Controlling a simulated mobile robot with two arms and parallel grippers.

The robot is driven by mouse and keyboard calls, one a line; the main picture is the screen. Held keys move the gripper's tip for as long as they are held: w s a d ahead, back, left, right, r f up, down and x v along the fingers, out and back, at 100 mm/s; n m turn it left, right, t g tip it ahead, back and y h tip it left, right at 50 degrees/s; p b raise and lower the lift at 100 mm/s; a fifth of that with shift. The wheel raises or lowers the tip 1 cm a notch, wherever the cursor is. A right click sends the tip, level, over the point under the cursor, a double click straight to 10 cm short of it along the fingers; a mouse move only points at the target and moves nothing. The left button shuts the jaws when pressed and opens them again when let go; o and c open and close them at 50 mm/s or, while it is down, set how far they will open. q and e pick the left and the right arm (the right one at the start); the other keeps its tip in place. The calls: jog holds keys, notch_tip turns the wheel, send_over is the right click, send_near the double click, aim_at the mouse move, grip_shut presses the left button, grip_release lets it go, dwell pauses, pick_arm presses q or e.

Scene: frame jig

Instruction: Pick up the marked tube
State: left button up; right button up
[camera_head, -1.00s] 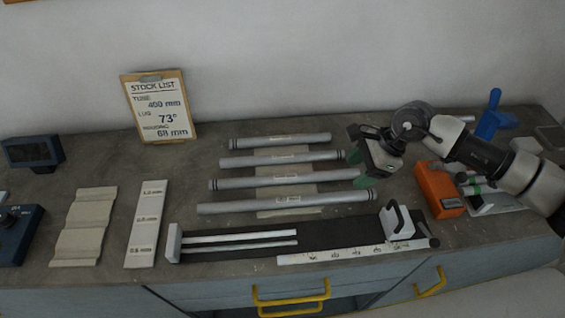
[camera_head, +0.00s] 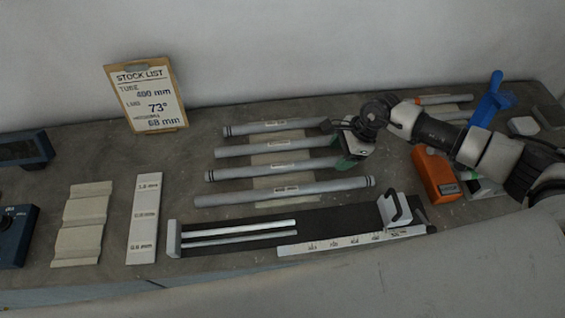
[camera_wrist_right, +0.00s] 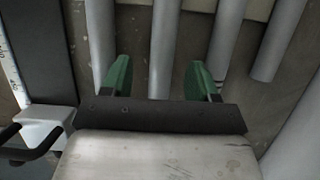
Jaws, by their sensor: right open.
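Several grey tubes lie side by side on a pale rack strip (camera_head: 270,160): a back tube (camera_head: 275,127), a second tube (camera_head: 255,148), a third tube (camera_head: 250,172) and a front tube (camera_head: 290,190). Dark bands show near some ends, and each has a small label I cannot read, so I cannot tell which is the marked one. My right gripper (camera_head: 346,160) is over the right ends of the middle tubes. In the right wrist view its green fingers (camera_wrist_right: 160,80) are open, with one tube (camera_wrist_right: 163,40) running between them, not gripped. My left gripper is out of view.
A stock list clipboard (camera_head: 148,95) leans at the back wall. A dark jig with a white stop (camera_head: 392,210) and ruler (camera_head: 350,241) lies in front of the tubes. An orange device (camera_head: 437,175) and a blue clamp-like object (camera_head: 492,98) stand right, near my arm.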

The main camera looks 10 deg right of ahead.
aim_at(333, 159)
jog(key=p+x, duration=0.1)
jog(key=x, duration=0.2)
jog(key=shift+w+a, duration=0.15)
jog(key=shift+a, duration=0.05)
jog(key=shift+f, duration=0.1)
jog(key=shift+c, duration=1.1)
grip_shut()
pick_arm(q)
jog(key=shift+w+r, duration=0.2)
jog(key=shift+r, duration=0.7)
